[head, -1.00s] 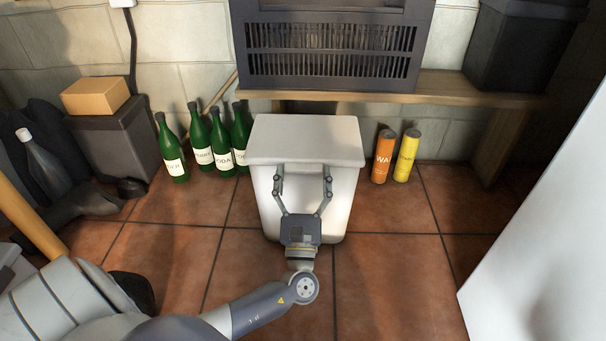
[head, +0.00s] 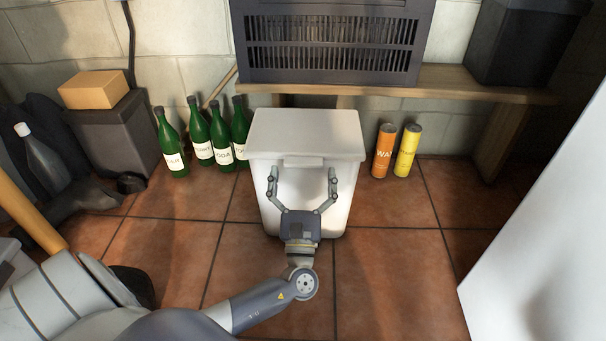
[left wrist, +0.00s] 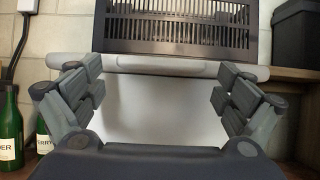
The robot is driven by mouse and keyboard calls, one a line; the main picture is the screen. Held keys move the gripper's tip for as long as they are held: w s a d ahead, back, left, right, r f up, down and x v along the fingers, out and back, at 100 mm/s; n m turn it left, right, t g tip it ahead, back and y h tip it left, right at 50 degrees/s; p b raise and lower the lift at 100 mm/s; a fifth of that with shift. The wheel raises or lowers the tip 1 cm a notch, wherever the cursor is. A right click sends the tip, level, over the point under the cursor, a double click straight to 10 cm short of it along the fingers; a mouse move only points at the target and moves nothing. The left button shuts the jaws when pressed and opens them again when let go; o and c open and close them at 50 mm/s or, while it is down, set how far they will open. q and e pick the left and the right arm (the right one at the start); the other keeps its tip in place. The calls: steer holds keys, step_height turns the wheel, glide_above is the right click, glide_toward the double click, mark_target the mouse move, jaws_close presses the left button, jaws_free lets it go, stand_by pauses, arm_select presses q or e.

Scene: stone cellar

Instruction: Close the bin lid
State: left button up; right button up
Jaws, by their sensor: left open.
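The white bin (head: 340,195) stands on the tiled floor in the middle of the head view. Its white lid (head: 305,130) lies across the top, with no gap visible along the front edge. A small tab (head: 303,161) sticks out at the lid's front. My left gripper (head: 302,173) is open and empty in front of the bin, its fingertips spread either side of the tab and a little below the lid's edge. In the left wrist view the lid's front edge (left wrist: 160,66) runs across between the open fingers, above the bin's front (left wrist: 160,110). My right gripper is not in view.
Green bottles (head: 220,145) stand left of the bin, and an orange can (head: 384,150) and a yellow can (head: 407,150) stand right. A wooden bench (head: 440,85) bearing a dark slatted crate (head: 330,45) is behind. Floor in front is partly free.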

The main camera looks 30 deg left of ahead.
arm_select(q)
step_height(320, 180, up, 10)
stand_by(0.5)
steer(key=shift+f+h, duration=0.1)
steer(key=shift+h, duration=0.2)
